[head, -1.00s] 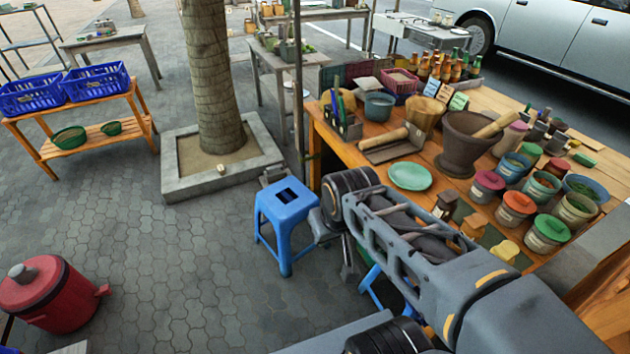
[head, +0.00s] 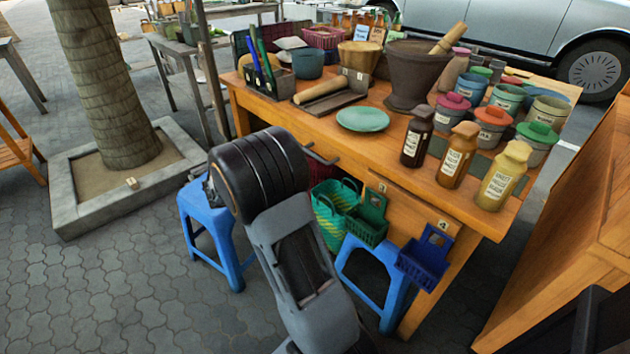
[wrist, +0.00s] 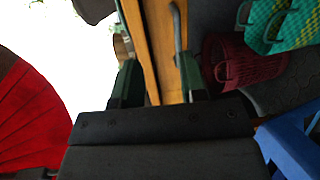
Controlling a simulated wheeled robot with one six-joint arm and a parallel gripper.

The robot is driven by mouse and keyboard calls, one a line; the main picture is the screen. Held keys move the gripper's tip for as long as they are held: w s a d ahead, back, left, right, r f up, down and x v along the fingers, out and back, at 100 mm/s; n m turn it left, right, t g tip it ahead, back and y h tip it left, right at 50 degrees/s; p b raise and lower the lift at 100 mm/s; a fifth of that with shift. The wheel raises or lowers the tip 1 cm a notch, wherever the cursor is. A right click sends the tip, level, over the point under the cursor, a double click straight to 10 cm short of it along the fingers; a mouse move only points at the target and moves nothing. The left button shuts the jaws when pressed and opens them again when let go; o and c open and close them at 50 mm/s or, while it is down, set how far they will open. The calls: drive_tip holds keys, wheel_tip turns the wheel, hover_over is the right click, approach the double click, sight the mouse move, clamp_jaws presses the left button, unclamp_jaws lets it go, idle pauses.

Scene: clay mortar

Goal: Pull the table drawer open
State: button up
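The wooden table (head: 450,200) stands at the centre right in the head view. Its front shows a dark bar handle (head: 322,156) below the tabletop, partly hidden by my arm. In the wrist view the wooden drawer front (wrist: 160,40) runs up the middle, with the grey bar handle (wrist: 178,28) on it. My gripper (wrist: 159,72) is open, its two dark green fingers apart with wood showing between them. The handle lies ahead of the fingers, closer to the right one; I cannot tell whether they touch. My gripper's fingers are hidden behind my arm in the head view.
Blue stools (head: 215,225) stand at the table's front. Green and blue baskets (head: 424,262) hang on its front right. A dark red basket (wrist: 240,62) is right of the handle in the wrist view. A mortar (head: 412,75) and bottles (head: 459,152) stand on top.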

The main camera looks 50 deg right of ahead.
sight(315, 156)
drive_tip(key=w+d+f+t+h+b, duration=0.25)
drive_tip(key=w+f+h+b, duration=0.2)
drive_tip(key=f, duration=0.25)
drive_tip(key=shift+n+g, duration=0.35)
drive_tip(key=shift+n, duration=0.05)
drive_tip(key=b+x, duration=0.1)
drive_tip(key=x, duration=0.3)
drive_tip(key=b+x, duration=0.1)
drive_tip(key=x, duration=0.4)
drive_tip(key=f+x, duration=0.1)
drive_tip(key=x, duration=0.3)
drive_tip(key=shift+w+d+r+b, duration=0.1)
drive_tip(key=shift+w+d+b, duration=0.2)
drive_tip(key=shift+d+b, duration=0.1)
drive_tip(key=shift+c, duration=0.5)
clamp_jaws()
